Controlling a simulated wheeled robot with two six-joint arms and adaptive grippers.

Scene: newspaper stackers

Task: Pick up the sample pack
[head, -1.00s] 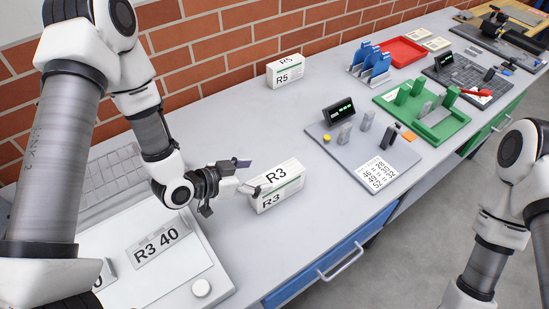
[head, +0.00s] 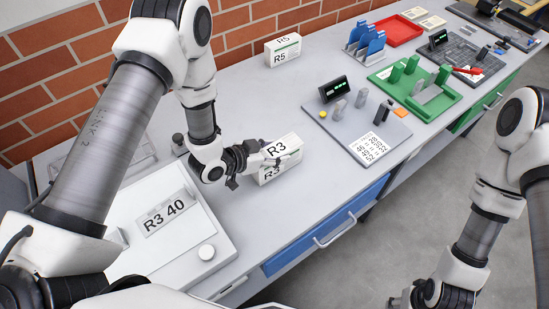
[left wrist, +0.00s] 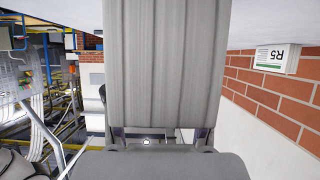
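Two white boxes stand on the grey bench; no label reading "sample pack" can be made out. The near white box marked R3 (head: 282,146) has my left gripper (head: 274,159) at its left side. A finger overlaps the box in the head view. Whether the fingers close on it is hidden. The far white box marked R5 (head: 283,50) stands by the brick wall and also shows upside down in the left wrist view (left wrist: 277,57). My right gripper (head: 425,296) is partly cut off at the bottom edge, away from the bench.
A white device labelled R3 40 (head: 207,228) is at the near left. A grey board with a display (head: 340,125), a green tray (head: 388,77), blue holders (head: 366,45) and a red tray (head: 404,32) stand farther right. Bench around the R5 box is clear.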

